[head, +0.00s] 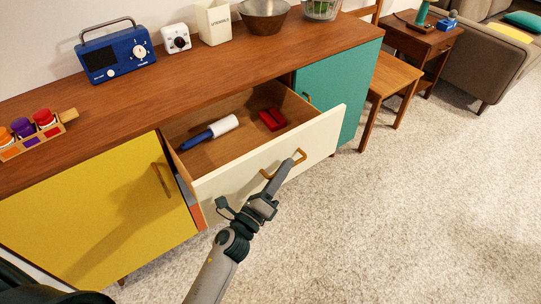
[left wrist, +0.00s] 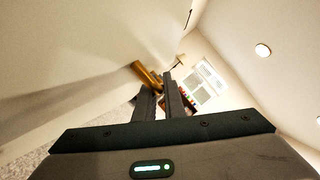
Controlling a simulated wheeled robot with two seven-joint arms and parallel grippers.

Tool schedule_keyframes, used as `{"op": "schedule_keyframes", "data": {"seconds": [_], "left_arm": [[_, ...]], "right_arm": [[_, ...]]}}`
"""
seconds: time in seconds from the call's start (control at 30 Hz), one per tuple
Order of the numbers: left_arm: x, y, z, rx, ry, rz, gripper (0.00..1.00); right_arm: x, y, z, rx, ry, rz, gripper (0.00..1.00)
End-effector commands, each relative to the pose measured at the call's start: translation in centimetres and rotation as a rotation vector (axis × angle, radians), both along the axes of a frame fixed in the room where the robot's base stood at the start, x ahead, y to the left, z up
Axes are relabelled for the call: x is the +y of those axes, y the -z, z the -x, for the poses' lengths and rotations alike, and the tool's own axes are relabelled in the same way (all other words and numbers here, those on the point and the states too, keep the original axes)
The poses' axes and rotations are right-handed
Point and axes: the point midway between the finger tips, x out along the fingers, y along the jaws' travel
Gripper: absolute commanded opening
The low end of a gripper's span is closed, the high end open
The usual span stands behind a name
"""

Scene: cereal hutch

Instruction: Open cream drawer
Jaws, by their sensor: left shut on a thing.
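The cream drawer (head: 235,176) is pulled out from the wooden hutch, and its inside is in plain view in the head view. Its brass handle (head: 268,174) is on the cream front. My left gripper (head: 292,164) is at that handle and shut on it. In the left wrist view the two fingers (left wrist: 162,97) close beside the brass handle (left wrist: 146,74), with the cream front (left wrist: 85,50) filling the upper left. A lint roller (head: 211,132) with a blue handle and a red item (head: 272,120) lie in the drawer. My right gripper does not show.
A yellow door (head: 95,215) is left of the drawer and a teal door (head: 345,85) right of it. A blue radio (head: 117,54), a white canister (head: 213,22) and a bowl (head: 264,16) stand on top. The carpet (head: 420,190) in front is clear.

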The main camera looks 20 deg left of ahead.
Motion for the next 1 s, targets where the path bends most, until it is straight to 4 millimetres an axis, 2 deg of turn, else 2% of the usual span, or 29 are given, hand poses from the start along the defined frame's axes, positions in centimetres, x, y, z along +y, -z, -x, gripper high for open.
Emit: {"op": "schedule_keyframes", "data": {"seconds": [0.1,0.3,0.5,0.8,0.83,1.0], "left_arm": [[-2.0,0.2,1.6,0.004,-0.001,0.003,0.0],[-3.9,0.1,3.1,0.002,-0.001,0.003,0.0],[-4.6,0.1,3.6,0.002,-0.001,0.001,0.0],[-4.6,0.1,3.6,0.002,-0.001,0.0,0.0],[-4.6,0.1,3.6,0.002,-0.001,0.0,0.16],[-4.6,0.1,3.6,0.001,-0.001,0.0,0.17]], "right_arm": [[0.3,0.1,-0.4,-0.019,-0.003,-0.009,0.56],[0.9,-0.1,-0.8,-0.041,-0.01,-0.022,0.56],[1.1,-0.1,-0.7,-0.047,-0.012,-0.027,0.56],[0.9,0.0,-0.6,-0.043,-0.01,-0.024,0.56],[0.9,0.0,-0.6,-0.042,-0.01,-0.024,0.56],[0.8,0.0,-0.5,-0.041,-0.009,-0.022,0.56]]}}
